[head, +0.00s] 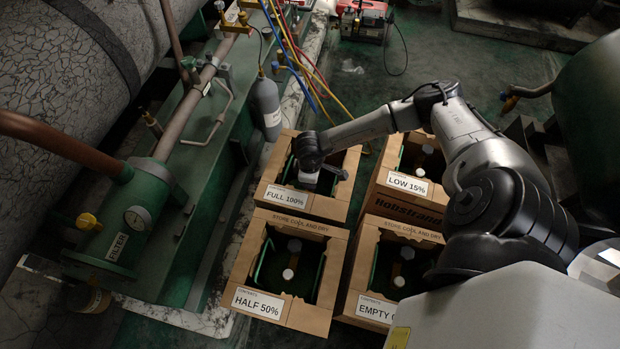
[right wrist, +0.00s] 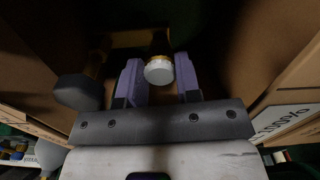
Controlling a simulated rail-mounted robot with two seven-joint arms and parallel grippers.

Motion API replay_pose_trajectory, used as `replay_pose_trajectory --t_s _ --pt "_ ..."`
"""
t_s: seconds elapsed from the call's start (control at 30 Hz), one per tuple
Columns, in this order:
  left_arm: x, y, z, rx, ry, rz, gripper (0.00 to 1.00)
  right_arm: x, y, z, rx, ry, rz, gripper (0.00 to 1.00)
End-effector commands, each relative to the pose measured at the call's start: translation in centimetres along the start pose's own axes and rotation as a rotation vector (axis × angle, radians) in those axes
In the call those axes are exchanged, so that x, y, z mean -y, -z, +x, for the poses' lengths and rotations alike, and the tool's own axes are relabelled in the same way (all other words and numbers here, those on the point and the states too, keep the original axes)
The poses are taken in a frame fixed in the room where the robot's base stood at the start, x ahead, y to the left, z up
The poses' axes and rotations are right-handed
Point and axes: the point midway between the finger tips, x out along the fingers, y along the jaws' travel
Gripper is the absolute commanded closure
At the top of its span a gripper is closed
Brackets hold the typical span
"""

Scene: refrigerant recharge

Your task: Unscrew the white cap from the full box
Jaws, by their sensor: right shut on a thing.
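The full box (head: 327,211) is an open cardboard box labelled FULL 100% (head: 286,196), at the back left of the group of boxes in the head view. My right arm reaches in from the right, and its gripper is down inside this box, with the fingertips hidden in the head view. In the right wrist view the white cap (right wrist: 159,73) sits between the two purple fingers of my right gripper (right wrist: 161,78), which is shut on it. The cap is on a dark neck with a brass-coloured collar. My left gripper is not in view.
Beside it stand open boxes labelled LOW 15% (head: 408,184), HALF 50% (head: 259,304) and EMPTY (head: 376,309). Coloured hoses run behind. The box walls surround my right gripper closely.

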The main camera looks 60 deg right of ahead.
Motion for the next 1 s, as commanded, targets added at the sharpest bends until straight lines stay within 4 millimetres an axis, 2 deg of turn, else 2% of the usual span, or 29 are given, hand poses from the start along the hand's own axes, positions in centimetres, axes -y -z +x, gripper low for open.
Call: replay_pose_trajectory --t_s 0.7,1.0 --pt "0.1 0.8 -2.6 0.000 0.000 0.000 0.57 0.0 0.0 -3.6 0.000 0.000 0.000 0.92" --pt "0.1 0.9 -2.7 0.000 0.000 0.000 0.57 0.0 0.0 -3.9 0.000 0.000 0.000 0.92"
